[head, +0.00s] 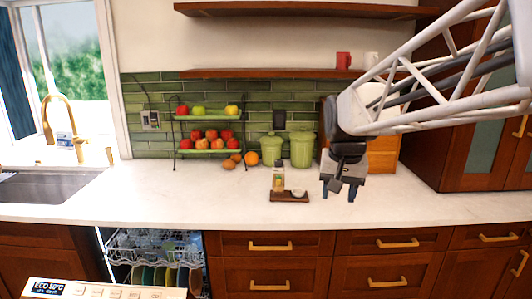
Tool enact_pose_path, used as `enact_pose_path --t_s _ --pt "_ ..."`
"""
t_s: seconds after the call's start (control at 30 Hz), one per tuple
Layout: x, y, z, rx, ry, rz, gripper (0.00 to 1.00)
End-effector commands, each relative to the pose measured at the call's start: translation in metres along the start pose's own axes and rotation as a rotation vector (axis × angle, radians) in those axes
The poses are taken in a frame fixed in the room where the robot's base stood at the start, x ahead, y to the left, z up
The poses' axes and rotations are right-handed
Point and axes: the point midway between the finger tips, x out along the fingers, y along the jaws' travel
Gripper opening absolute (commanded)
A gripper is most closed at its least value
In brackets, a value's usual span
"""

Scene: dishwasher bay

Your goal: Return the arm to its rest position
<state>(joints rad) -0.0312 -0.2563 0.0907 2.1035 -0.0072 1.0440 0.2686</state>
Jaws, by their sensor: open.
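My gripper (338,190) hangs over the white counter on the right side of the head view, at the end of my white lattice arm, which reaches in from the upper right. Its two dark fingers point down and stand apart, with nothing visible between them. It is to the right of a small wooden board (289,197) and appears clear of it.
The counter (180,185) is clear at its middle left. A two-tier fruit rack (208,152), green canisters (301,149) and loose fruit stand at the back. The dishwasher (110,290) is open below, with dishes in its racks. A shelf (270,73) runs above.

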Motion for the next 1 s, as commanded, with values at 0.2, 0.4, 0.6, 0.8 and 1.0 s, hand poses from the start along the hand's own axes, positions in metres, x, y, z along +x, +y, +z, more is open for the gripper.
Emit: enact_pose_path --t_s 0.2,0.4,0.6,0.8,1.0 --pt "0.004 0.021 0.059 -0.048 0.018 -0.002 0.50" --pt "0.014 0.038 0.111 -0.094 0.035 -0.003 0.50" --pt "0.028 0.054 0.162 -0.140 0.049 -0.003 0.50" --pt "0.045 0.068 0.208 -0.182 0.063 -0.001 0.50" --pt "0.057 0.076 0.234 -0.208 0.072 0.000 0.50"
